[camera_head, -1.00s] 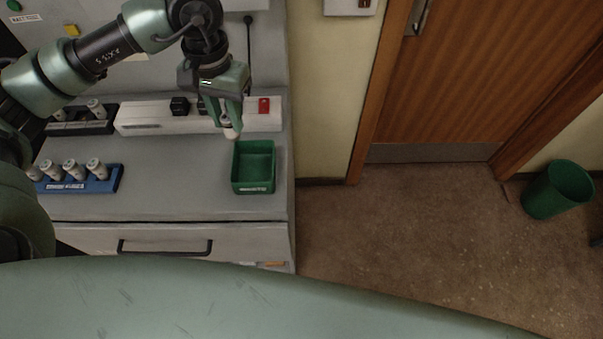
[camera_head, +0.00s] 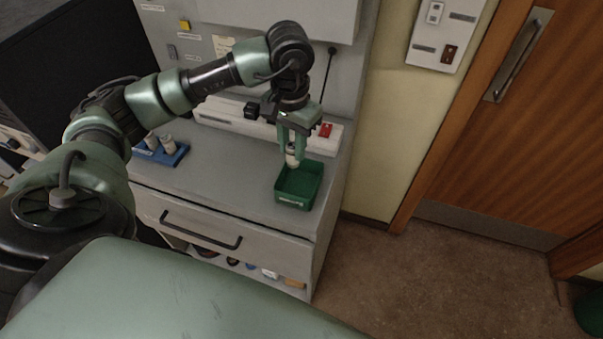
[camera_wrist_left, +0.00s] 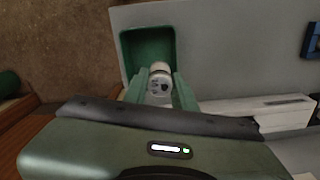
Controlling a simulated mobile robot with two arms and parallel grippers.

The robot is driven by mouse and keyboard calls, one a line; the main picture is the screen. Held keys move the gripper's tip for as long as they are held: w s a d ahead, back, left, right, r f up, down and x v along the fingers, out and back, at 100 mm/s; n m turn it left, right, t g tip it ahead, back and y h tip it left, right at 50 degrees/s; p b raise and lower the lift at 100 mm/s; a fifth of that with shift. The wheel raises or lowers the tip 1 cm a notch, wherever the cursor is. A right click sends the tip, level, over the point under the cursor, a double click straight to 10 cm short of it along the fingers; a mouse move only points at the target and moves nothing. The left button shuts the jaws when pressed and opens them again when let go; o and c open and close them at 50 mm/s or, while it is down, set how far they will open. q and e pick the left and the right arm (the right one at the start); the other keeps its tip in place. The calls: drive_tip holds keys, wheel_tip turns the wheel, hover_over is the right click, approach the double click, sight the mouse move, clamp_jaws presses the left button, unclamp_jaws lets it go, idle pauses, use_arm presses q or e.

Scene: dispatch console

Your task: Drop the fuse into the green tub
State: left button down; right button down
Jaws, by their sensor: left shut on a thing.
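My left gripper (camera_head: 293,150) is shut on a pale cylindrical fuse (camera_head: 292,160) and holds it upright over the back part of the green tub (camera_head: 284,197). The tub is open-topped and stands near the right end of the grey console top. In the left wrist view the fuse (camera_wrist_left: 160,80) sits between the fingertips, with the tub (camera_wrist_left: 135,50) just beyond it. I cannot tell how high the fuse is above the tub floor. My right gripper is not in view.
A blue rack (camera_head: 174,157) with fuses stands on the console to the left. A white strip (camera_head: 225,113) with a black knob and red switch (camera_head: 325,130) runs behind the tub. A drawer handle (camera_head: 200,231) is below the console top. Floor lies to the right.

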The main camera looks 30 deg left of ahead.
use_arm(q)
drive_tip(key=shift+a+f, duration=0.1)
drive_tip(key=shift+f, duration=0.1)
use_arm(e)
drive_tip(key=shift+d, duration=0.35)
use_arm(q)
drive_tip(key=c, duration=1.1)
unclamp_jaws()
drive_tip(key=shift+o, duration=0.2)
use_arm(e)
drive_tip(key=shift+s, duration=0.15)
use_arm(q)
drive_tip(key=shift+r, duration=0.5)
wheel_tip(320, 180, up, 6)
drive_tip(key=shift+r+b, duration=0.15)
drive_tip(key=shift+b, duration=1)
drive_tip(key=shift+r, duration=0.3)
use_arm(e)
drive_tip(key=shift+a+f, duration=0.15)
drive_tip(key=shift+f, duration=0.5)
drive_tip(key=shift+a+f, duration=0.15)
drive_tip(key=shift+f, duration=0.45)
